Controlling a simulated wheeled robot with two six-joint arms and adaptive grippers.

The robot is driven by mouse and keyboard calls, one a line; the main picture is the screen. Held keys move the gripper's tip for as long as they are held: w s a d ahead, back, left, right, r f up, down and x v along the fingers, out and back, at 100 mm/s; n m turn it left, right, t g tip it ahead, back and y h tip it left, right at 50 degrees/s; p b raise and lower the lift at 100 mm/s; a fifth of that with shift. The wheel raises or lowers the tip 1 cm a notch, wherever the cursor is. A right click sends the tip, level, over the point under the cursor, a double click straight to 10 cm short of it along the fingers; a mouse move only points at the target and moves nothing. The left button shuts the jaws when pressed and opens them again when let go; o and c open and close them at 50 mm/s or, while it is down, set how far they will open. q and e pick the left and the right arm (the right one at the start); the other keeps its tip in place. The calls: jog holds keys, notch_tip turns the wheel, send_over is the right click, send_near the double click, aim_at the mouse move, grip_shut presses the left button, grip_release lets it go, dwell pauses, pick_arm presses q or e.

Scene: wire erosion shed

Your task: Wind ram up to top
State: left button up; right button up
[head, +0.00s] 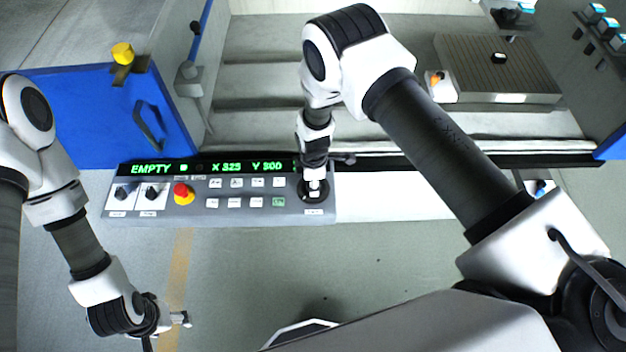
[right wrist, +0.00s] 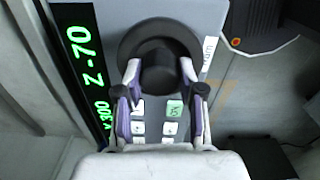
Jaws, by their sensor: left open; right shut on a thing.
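The grey control panel (head: 235,207) runs along the front of the machine. Its green display (head: 225,167) reads EMPTY, X 325 and Y 300; in the right wrist view the display (right wrist: 82,60) shows a Z reading that looks like -70. A round black knob (right wrist: 158,45) sits at the panel's right end. My right gripper (right wrist: 160,74) is shut on this knob from above; it also shows in the head view (head: 314,184), where it covers much of the knob. My left gripper (head: 180,319) is open and empty, in front of the panel. I cannot make out the ram.
A red stop button (head: 181,190) on yellow, two black switches (head: 121,193) and several white keys are on the panel. The blue door (head: 90,105) stands at the left, the grooved block (head: 500,70) at the back right. Floor in front is clear.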

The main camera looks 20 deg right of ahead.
jog(key=n, duration=0.4)
jog(key=shift+n, duration=1.9)
jog(key=o, duration=1.1)
jog(key=shift+o, duration=0.2)
notch_tip(320, 180, up, 12)
